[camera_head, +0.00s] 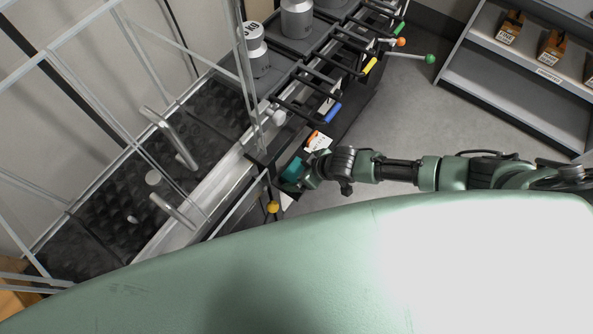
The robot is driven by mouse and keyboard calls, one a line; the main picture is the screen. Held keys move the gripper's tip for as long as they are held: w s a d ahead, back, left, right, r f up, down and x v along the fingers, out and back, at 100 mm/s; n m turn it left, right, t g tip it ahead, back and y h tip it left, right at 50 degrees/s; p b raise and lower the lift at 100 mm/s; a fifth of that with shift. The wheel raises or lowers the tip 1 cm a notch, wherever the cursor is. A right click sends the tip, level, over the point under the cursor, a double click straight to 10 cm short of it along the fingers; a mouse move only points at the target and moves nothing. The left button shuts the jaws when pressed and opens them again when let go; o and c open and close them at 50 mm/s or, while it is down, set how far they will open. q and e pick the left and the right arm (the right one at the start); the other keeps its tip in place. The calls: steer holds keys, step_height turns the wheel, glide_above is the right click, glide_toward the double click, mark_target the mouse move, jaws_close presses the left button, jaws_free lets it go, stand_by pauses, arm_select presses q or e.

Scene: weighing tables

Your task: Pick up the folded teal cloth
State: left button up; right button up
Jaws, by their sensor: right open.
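The folded teal cloth (292,170) is a small teal patch near the middle of the head view, beside the dark end of the weighing table. My right arm comes in from the right, and my right gripper (304,174) is right at the cloth's right side. The gripper is open; its fingers are small and partly merge with the dark background. I cannot tell whether they touch the cloth. The surface under the cloth is mostly hidden. My left gripper is not in view.
A row of dark tables with grey metal weights (297,20) and coloured-tipped levers runs up the picture. A wire frame and a dark studded bed (205,110) are at left. A yellow knob (272,207) is just below the cloth. Grey shelves (520,85) stand at upper right beyond clear floor.

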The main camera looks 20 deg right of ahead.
mark_target(300, 172)
steer(key=shift+w+a+f, duration=0.1)
steer(key=shift+w+f, duration=0.1)
steer(key=shift+f, duration=0.05)
steer(key=shift+c, duration=0.9)
steer(key=c, duration=1.2)
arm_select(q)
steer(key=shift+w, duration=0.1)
arm_select(e)
steer(key=shift+r, duration=0.15)
